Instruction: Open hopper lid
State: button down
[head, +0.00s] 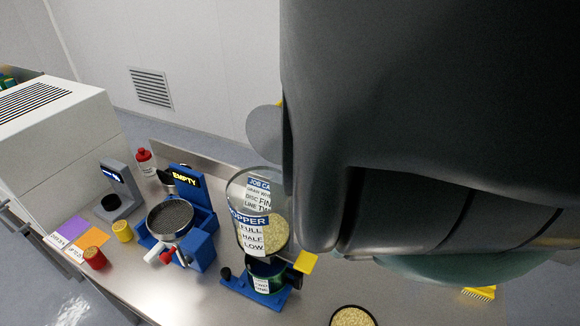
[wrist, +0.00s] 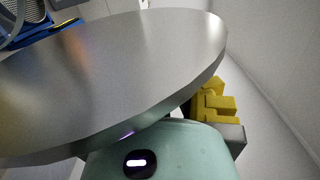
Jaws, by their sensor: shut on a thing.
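The hopper (head: 240,190) is a clear upright cylinder with a level label and pale grains inside, standing on a blue base in the head view. Its rim shows with no lid on it. A round grey metal disc, the lid (head: 264,130), is partly hidden behind my arm, raised and tilted above and behind the hopper. It fills much of the wrist view (wrist: 110,75). My gripper (wrist: 210,108) shows yellow fingers at the lid's edge and is shut on it. The exact grip point is hidden behind the lid.
Left of the hopper stand a blue machine with a round sieve (head: 170,218), a grey scale (head: 118,190), small red (head: 95,258) and yellow (head: 122,232) pots and a red-capped bottle (head: 146,163). A dish of grains (head: 353,317) is at the front. My arm hides the right side.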

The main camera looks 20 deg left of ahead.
jog(key=shift+w+d+f+t, duration=0.3)
jog(key=shift+w+d, duration=0.1)
jog(key=shift+d, duration=0.3)
jog(key=c, duration=1.4)
grip_release()
jog(key=shift+d+f+m, duration=0.1)
jog(key=shift+d+m, duration=0.05)
jog(key=shift+m, duration=0.15)
jog(key=o, duration=0.4)
jog(key=s+d, duration=0.1)
jog(key=d, duration=1)
jog(key=shift+d, duration=0.2)
